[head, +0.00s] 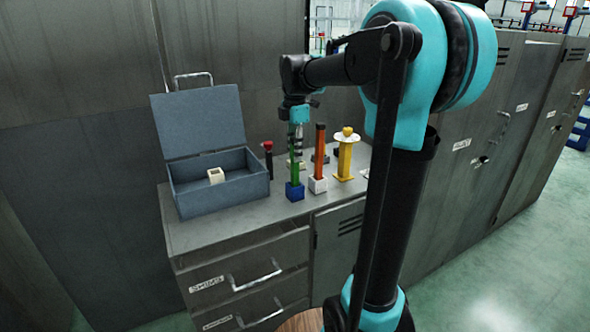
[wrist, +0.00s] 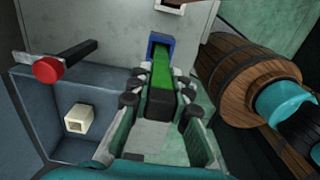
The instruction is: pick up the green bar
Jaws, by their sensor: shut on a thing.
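The green bar (head: 293,160) stands upright with its lower end at a small blue block (head: 295,191) near the front edge of the cabinet top. My gripper (head: 298,124) is above, pointing down, with its jaws shut on the upper part of the bar. In the wrist view the green bar (wrist: 162,71) runs between the fingers of my gripper (wrist: 160,97), with the blue block (wrist: 160,44) at its far end. I cannot tell whether the block rests on the surface.
An orange-brown bar in a white block (head: 318,184) and a yellow post (head: 344,160) stand close on the right. A red-topped black stick (head: 267,158) stands behind left. An open blue-grey box (head: 195,197) holding a white block (head: 216,175) is at left. Lockers stand right.

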